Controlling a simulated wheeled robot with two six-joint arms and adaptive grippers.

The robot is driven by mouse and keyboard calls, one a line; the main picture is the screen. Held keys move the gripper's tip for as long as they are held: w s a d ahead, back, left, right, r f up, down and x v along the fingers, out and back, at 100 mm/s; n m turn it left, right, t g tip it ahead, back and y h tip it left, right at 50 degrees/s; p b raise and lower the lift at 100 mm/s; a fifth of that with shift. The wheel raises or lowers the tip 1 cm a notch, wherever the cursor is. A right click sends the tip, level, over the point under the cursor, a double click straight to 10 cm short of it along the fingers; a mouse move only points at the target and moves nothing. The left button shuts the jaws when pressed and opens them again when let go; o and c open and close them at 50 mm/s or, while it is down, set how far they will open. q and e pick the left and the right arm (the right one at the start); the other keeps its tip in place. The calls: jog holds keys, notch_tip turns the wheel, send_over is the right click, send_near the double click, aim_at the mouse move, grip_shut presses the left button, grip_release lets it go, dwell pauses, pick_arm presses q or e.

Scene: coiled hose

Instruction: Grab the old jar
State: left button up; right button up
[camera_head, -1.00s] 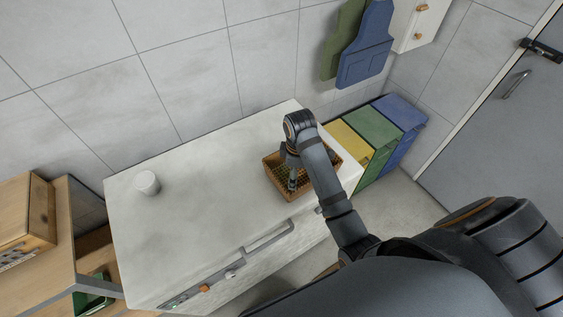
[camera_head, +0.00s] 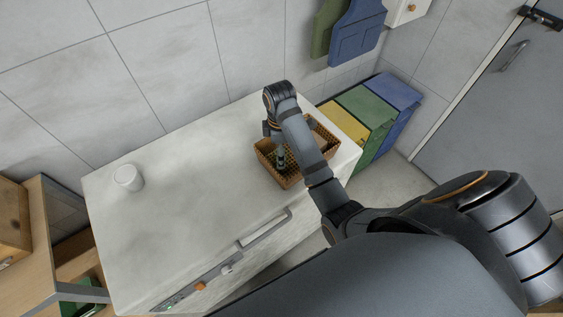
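A wicker basket (camera_head: 328,128) stands at the right end of the white chest-like unit. My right arm reaches over it, and the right gripper (camera_head: 281,161) points down at the basket's left part. Its fingers are small and dark against the basket, so I cannot tell whether they are open or hold anything. I cannot make out a jar in the basket; the arm hides part of its inside. A white cylindrical container (camera_head: 128,178) stands upright at the left end of the top, far from the gripper. My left gripper is not in view.
The white top (camera_head: 185,215) is clear between the container and the basket. A handle (camera_head: 265,228) runs along its front edge. Yellow, green and blue bins (camera_head: 370,115) stand to the right. A wooden shelf unit (camera_head: 45,230) is at the left.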

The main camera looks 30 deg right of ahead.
jog(key=f+b, duration=0.2)
jog(key=f, duration=0.1)
jog(key=f+b, duration=0.1)
jog(key=shift+s+d+f, duration=0.2)
jog(key=shift+s+f, duration=0.15)
jog(key=shift+s, duration=0.05)
jog(key=shift+f, duration=0.15)
jog(key=c, duration=1.3)
